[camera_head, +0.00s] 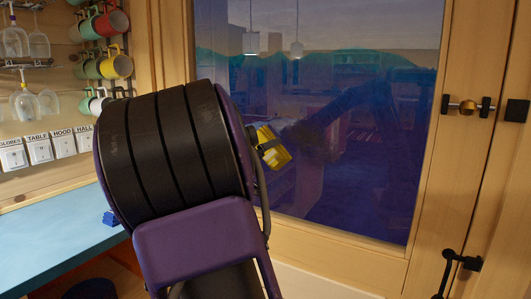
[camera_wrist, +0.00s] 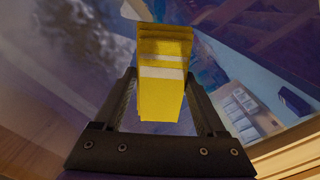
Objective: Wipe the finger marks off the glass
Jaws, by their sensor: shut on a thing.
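The glass (camera_head: 390,130) is a large dark bluish pane in a light wooden frame, with the room reflected in it. My gripper (camera_wrist: 160,88) is shut on a yellow folded cloth or sponge (camera_wrist: 162,100) with a pale band, which points toward the glass. The yellow wiper also shows in the head view (camera_head: 272,148), just right of my arm, in front of the pane's left part. I cannot tell whether it touches the glass. A mottled smudgy patch (camera_wrist: 88,40) shows on the glass at upper left in the wrist view; whether it is finger marks is unclear. My arm hides the pane's lower left.
A blue counter (camera_head: 50,245) with a small blue object (camera_head: 110,218) stands at left. Mugs (camera_head: 112,65) and glasses (camera_head: 25,103) hang on the wall above labelled switches (camera_head: 40,150). A latch (camera_head: 468,105) and a black handle (camera_head: 460,262) stick out at right.

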